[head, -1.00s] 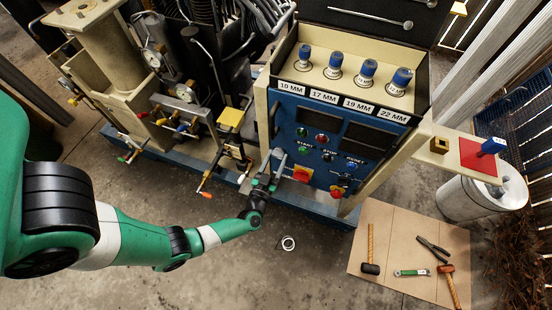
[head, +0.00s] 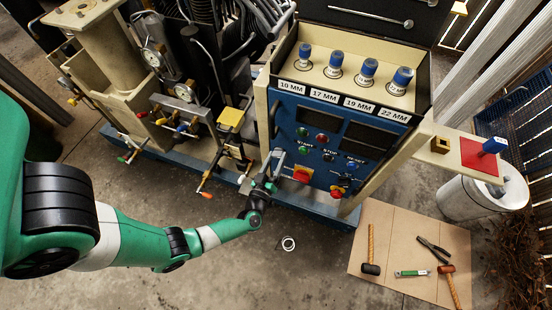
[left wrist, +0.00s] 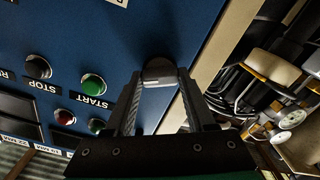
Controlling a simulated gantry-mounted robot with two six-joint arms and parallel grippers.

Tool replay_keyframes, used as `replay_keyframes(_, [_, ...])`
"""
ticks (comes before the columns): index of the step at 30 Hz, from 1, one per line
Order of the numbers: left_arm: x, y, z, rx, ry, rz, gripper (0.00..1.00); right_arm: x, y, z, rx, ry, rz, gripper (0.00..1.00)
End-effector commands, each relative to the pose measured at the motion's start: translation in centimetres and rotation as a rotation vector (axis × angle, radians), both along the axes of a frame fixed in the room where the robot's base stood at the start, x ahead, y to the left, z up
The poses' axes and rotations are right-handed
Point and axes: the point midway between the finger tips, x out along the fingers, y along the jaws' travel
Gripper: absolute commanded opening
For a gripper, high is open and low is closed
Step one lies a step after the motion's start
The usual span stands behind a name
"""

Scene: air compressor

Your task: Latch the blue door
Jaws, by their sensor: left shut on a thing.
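The blue door (head: 318,150) is the front panel of the control cabinet, with START, STOP and RESET buttons; it looks flush with the frame. It also fills the left of the left wrist view (left wrist: 110,45). My left gripper (head: 273,170) is at the door's lower left edge. In the left wrist view, its fingers (left wrist: 160,92) are closed on a dark round latch knob (left wrist: 158,68) near the door's edge and the beige frame. The fingers hide part of the knob, so its exact turn cannot be told. My right gripper is not in view.
A red knob (head: 302,175) is close right of my left gripper. Pipes and gauges (head: 185,92) crowd the left. Blue-topped sockets (head: 334,64) stand above the door. A tool board (head: 408,292) lies on the floor at right. The floor in front is mostly clear.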

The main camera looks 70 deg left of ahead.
Motion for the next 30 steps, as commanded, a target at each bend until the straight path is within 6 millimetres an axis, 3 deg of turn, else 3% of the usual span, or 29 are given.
replay_keyframes(30, [0.0, 0.0, -0.3, -0.620, -0.690, -0.002, 0.00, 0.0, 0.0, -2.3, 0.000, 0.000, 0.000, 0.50])
